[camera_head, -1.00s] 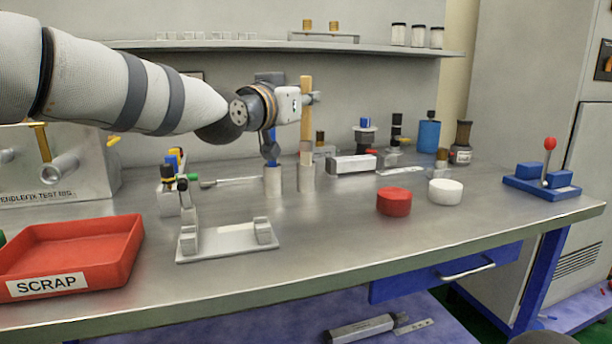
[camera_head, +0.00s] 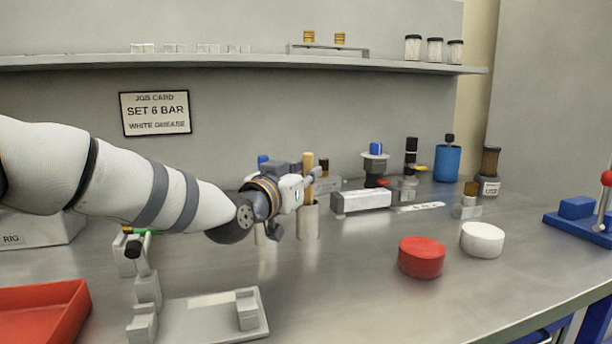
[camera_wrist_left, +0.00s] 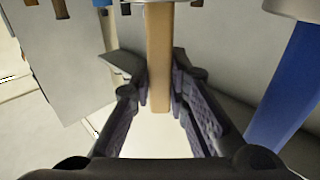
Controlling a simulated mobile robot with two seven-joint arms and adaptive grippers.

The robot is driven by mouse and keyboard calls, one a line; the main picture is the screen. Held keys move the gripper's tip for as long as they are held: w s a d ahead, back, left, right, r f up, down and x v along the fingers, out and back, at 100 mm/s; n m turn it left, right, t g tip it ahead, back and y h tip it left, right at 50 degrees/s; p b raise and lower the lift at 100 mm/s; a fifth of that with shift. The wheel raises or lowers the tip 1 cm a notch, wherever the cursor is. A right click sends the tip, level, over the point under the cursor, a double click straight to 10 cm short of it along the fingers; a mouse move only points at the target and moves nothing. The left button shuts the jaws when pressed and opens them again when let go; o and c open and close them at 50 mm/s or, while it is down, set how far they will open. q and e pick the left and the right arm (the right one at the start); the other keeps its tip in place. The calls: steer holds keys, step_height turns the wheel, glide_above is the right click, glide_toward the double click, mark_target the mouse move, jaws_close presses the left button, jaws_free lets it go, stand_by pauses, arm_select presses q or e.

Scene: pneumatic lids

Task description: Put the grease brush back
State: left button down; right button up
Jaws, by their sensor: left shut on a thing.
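The grease brush, with a pale wooden handle (camera_head: 308,162), stands roughly upright in my left gripper (camera_head: 314,180). The gripper is shut on the handle, which also shows between the fingers in the left wrist view (camera_wrist_left: 160,60). The gripper is just above a grey metal cup (camera_head: 308,222), and the brush's lower end appears to be inside it; how deep is hidden. A second cup to its left is mostly hidden behind my gripper. A blue handle (camera_head: 263,160) rises there and shows in the left wrist view (camera_wrist_left: 290,95). My right gripper is not in view.
A red round lid (camera_head: 421,258) and a white one (camera_head: 482,240) lie to the right. A grey block (camera_head: 361,201) and several small bottles stand behind. A grey stand (camera_head: 215,318) and the red scrap tray (camera_head: 40,318) are in front left. The front middle bench is clear.

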arm_select(q)
steer(key=c, duration=1.6)
jaws_free()
steer(key=shift+o, duration=0.2)
steer(key=shift+r, duration=0.15)
steer(key=p+v, duration=0.1)
steer(key=v, duration=1.1)
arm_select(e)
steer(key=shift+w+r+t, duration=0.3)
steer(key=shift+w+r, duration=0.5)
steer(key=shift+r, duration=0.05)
